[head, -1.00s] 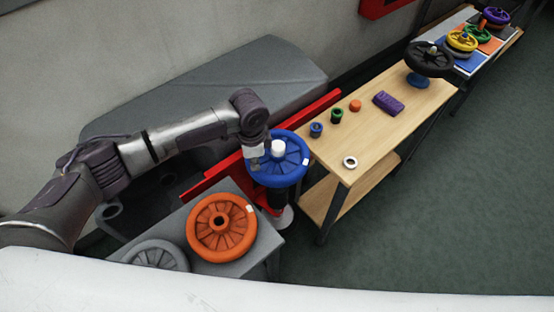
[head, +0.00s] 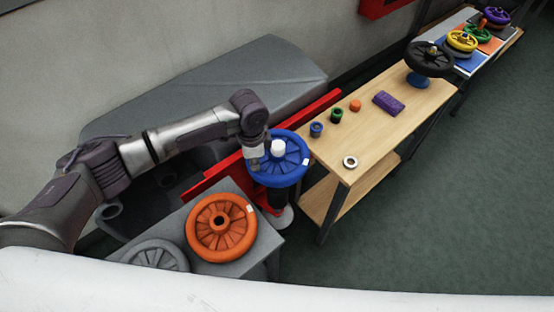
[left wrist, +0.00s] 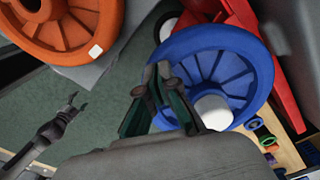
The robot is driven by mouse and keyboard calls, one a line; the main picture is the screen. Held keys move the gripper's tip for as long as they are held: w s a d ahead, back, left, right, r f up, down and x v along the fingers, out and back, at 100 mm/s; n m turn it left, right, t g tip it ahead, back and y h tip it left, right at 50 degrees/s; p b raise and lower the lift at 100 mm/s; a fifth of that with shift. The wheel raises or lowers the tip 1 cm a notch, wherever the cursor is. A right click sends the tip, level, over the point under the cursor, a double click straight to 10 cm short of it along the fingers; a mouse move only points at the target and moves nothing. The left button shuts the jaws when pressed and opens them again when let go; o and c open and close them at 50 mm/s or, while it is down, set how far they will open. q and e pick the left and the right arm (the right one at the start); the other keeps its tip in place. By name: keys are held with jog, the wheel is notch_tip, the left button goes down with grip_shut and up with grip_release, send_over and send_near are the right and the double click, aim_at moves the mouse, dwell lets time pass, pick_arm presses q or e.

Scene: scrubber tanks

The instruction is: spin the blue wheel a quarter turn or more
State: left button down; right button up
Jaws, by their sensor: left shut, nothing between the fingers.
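The blue wheel (head: 292,173) lies face up on a post, with a white cap (head: 278,147) at its hub and a small white mark on its right rim. My left gripper (head: 254,164) is shut and empty at the left part of the wheel, beside the cap. In the left wrist view my left gripper (left wrist: 166,78) overlaps the near side of the blue wheel (left wrist: 246,65); contact with a spoke or rim is unclear. My right gripper (left wrist: 76,102) shows small at the left of that view, its fingers apart and empty.
An orange wheel (head: 205,245) and a grey wheel (head: 157,255) lie on a grey stand at the near left. A red beam (head: 215,176) runs behind the blue wheel. A wooden table (head: 378,133) with small parts is at the right. The green floor beyond is clear.

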aim_at(269, 177)
pick_arm(q)
jog(key=shift+f, duration=0.7)
jog(key=shift+s+d, duration=0.1)
jog(key=shift+d, duration=0.05)
jog(key=shift+s+d+r+p, duration=0.1)
jog(key=shift+s+d+p, duration=0.35)
jog(key=shift+d, duration=0.25)
jog(key=shift+s+d, duration=0.1)
jog(key=shift+d, duration=0.05)
jog(key=shift+s+d, duration=0.25)
jog(key=shift+d, duration=0.45)
jog(key=shift+s+d+f, duration=0.1)
jog(key=shift+d+f, duration=0.1)
jog(key=shift+d, duration=0.1)
